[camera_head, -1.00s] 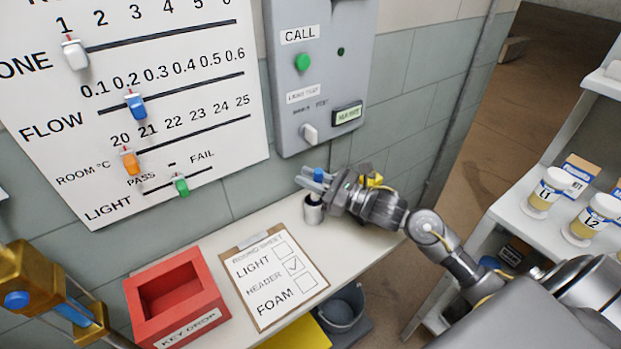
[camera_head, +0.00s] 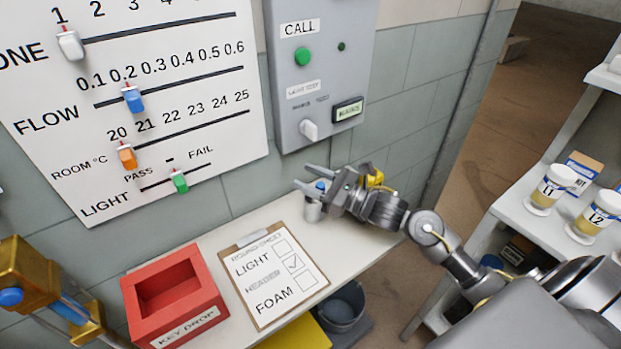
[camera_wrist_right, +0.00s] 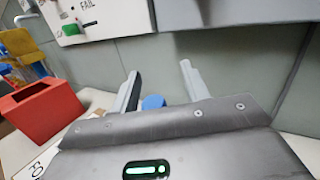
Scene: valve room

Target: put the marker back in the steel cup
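The steel cup (camera_head: 312,211) stands on the pale bench, close to the wall below the call box. The marker's blue end (camera_head: 320,186) shows at the cup's top; the rest of the marker is hidden. My right gripper (camera_head: 303,175) is open just above the cup, its two fingers spread on either side of the blue end without visible contact. In the right wrist view the blue end (camera_wrist_right: 153,102) sits low between the spread fingers (camera_wrist_right: 160,70). My left gripper is not in view.
A clipboard (camera_head: 274,276) and a red key drop box (camera_head: 174,298) lie left of the cup on the bench. A panel with sliders (camera_head: 130,100) and a grey call box (camera_head: 322,75) are on the wall. A shelf with jars (camera_head: 552,190) stands at right.

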